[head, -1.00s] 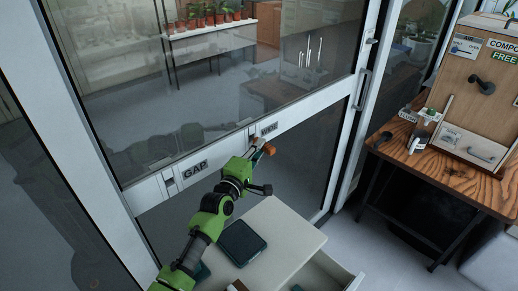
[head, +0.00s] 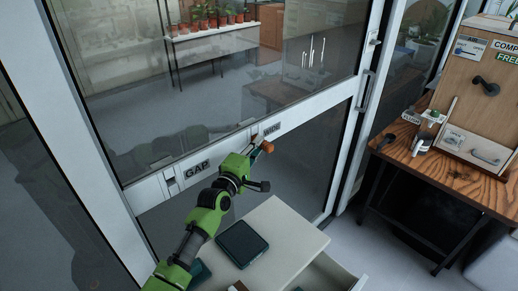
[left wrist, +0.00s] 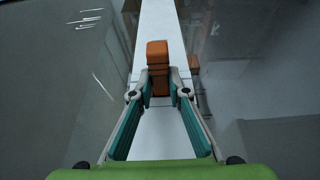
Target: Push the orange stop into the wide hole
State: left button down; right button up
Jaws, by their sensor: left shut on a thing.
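The orange stop (head: 267,147) is held between the fingertips of my left gripper (head: 260,149), just in front of the white door rail. In the left wrist view the orange stop (left wrist: 158,52) stands out beyond the closed fingertips (left wrist: 159,88), with the pale rail behind it. The rail (head: 228,153) carries a GAP label (head: 197,170) and a smaller label, probably WIDE (head: 272,128). A small dark opening seems to lie left of the smaller label, close to the stop. I cannot tell whether the stop touches it. My right gripper is not in view.
A pale cabinet (head: 285,235) with a dark green box (head: 241,244) on it stands below my left arm. A wooden bench (head: 455,180) with a panel is at the right. Glass panes lie above and below the rail.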

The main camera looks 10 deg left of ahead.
pick_arm(q)
jog(key=shift+w+a+b, duration=0.45)
jog(key=shift+a+b, duration=0.15)
jog(key=shift+a, duration=0.1)
jog(key=c, duration=1.8)
grip_release()
jog(key=shift+r, duration=0.1)
jog(key=shift+c, duration=0.2)
jog(key=shift+s, duration=0.1)
jog(key=s+a, duration=0.2)
jog(key=s, duration=0.9)
jog(key=shift+s, duration=0.35)
